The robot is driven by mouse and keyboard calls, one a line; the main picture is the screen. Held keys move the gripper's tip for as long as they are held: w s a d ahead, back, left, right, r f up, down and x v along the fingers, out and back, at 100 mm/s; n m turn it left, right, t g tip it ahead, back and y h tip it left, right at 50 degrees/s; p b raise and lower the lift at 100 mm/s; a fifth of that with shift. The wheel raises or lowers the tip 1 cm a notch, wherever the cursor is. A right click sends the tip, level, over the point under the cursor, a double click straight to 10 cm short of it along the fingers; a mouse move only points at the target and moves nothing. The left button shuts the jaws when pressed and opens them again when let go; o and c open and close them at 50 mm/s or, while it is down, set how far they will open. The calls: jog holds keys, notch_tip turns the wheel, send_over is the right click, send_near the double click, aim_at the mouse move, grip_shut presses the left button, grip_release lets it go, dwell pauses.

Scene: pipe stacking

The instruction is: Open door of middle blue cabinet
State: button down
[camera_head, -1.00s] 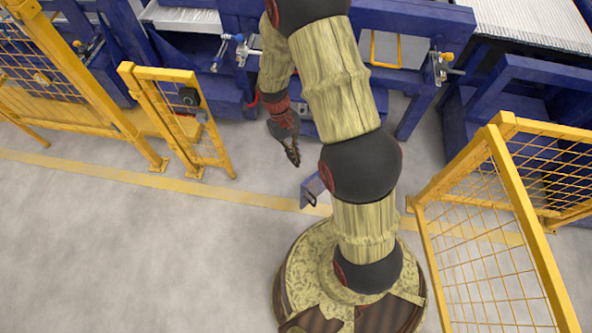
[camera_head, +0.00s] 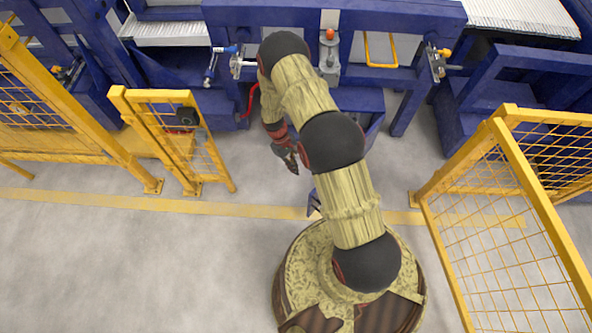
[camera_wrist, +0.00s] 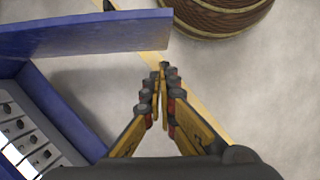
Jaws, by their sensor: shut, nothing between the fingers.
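In the wrist view the blue cabinet door (camera_wrist: 95,35) stands swung out from the blue cabinet (camera_wrist: 60,108), at the upper left. The cabinet front is open, and a pale panel with dark switches (camera_wrist: 25,135) shows inside. A small dark piece, perhaps the handle, shows at the door's far side. In the head view my gripper (camera_head: 293,168) hangs left of my arm. Only a small blue bit of the door (camera_head: 313,203) shows there; my arm hides much of the cabinet.
Yellow mesh fences stand at left (camera_head: 175,140) and right (camera_head: 510,210). Blue machine frames (camera_head: 400,30) line the back. A control box with an orange button (camera_head: 330,50) is on the frame. The grey floor (camera_head: 130,260) at front left is clear.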

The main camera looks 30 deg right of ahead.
jog(key=s+d+f+b, duration=0.2)
jog(key=s+f+b, duration=0.1)
jog(key=s+f, duration=0.3)
jog(key=shift+s+f, duration=0.3)
jog(key=shift+f, duration=0.1)
